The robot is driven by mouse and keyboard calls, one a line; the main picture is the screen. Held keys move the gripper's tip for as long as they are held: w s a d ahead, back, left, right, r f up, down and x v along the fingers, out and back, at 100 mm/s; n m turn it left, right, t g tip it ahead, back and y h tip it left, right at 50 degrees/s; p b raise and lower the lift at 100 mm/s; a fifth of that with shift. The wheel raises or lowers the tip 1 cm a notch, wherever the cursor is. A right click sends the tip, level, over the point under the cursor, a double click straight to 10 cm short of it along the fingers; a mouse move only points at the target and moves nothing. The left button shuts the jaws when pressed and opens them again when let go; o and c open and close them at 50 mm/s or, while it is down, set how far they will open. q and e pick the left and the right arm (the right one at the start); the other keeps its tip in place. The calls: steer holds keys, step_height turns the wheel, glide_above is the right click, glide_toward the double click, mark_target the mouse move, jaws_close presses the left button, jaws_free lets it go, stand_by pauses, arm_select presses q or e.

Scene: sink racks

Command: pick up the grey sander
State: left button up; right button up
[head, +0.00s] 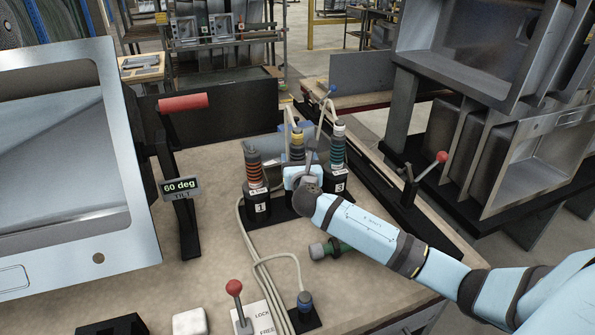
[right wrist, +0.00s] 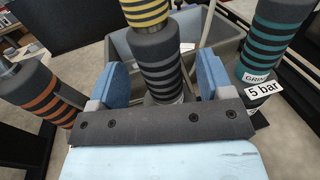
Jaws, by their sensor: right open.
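The middle of three upright tools is dark with grey bands and yellow bands above them; I take it for the grey sander (right wrist: 160,68). My left gripper is not in view.
An orange-banded tool (head: 254,168) in holder 1 and a teal-banded tool (head: 338,150) in holder 3 stand close on either side. A green-and-grey cylinder (head: 331,249) lies on the bench. A red-knobbed lever (head: 238,306) and hoses are in front. A steel sink (head: 75,170) stands left.

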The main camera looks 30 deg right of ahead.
steer(key=x, duration=0.2)
steer(key=shift+w+d, duration=0.1)
steer(key=shift+w, duration=0.15)
steer(key=shift+r, duration=0.1)
steer(key=c, duration=1.3)
arm_select(q)
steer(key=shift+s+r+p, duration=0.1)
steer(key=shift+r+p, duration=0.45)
steer(key=shift+p, duration=1.3)
arm_select(e)
steer(key=shift+r, duration=10)
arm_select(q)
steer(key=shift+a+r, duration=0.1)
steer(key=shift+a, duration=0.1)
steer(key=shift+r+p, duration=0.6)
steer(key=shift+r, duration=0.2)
